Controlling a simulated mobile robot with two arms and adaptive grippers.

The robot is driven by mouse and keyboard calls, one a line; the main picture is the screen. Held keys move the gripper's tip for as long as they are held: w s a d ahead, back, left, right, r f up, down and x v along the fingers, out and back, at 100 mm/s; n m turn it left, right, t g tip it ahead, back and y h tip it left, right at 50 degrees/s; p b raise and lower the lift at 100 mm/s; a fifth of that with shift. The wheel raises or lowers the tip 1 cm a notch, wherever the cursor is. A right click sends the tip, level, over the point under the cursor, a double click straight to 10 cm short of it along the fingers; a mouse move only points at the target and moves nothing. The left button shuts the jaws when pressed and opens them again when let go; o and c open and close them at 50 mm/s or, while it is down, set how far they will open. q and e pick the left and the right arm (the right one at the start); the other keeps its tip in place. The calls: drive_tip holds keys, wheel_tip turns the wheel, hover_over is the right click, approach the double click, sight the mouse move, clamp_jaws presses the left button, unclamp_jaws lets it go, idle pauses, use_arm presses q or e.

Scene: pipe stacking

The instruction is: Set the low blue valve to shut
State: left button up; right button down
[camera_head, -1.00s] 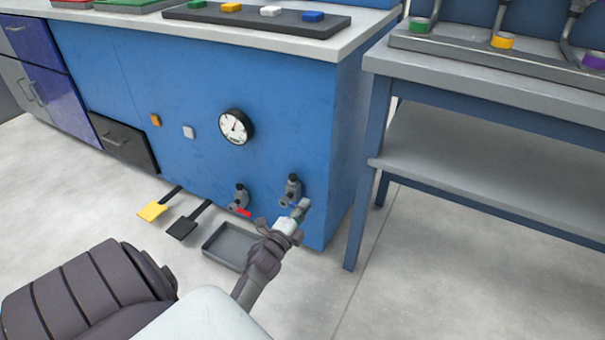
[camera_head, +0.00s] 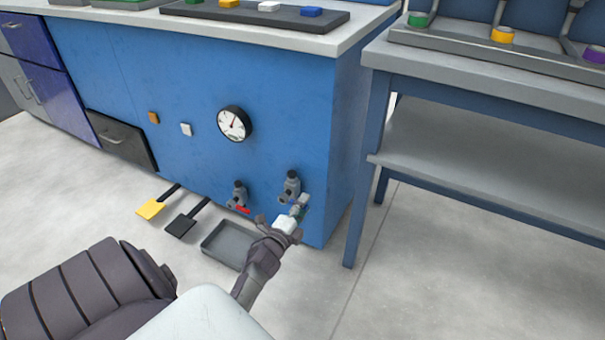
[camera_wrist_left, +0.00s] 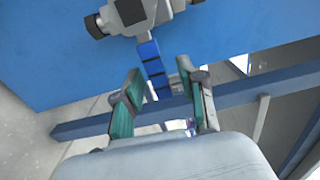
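The blue valve (camera_head: 290,187) is the right one of two grey valves low on the blue cabinet front. Its blue lever (camera_wrist_left: 152,66) points down from the grey valve body (camera_wrist_left: 140,14) in the left wrist view. My left gripper (camera_head: 301,207) is just below and in front of this valve and hides most of the lever in the head view. In the wrist view its green-padded fingers (camera_wrist_left: 160,84) are apart, with the lever showing between them and a gap on each side. Contact with the lever cannot be made out. My right gripper is out of view.
A valve with a red lever (camera_head: 241,209) is close on the left. A round gauge (camera_head: 234,124) is above. A shelved table (camera_head: 470,165) stands at right.

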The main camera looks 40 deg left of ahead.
use_arm(q)
drive_tip(key=v, duration=1.2)
idle(0.4)
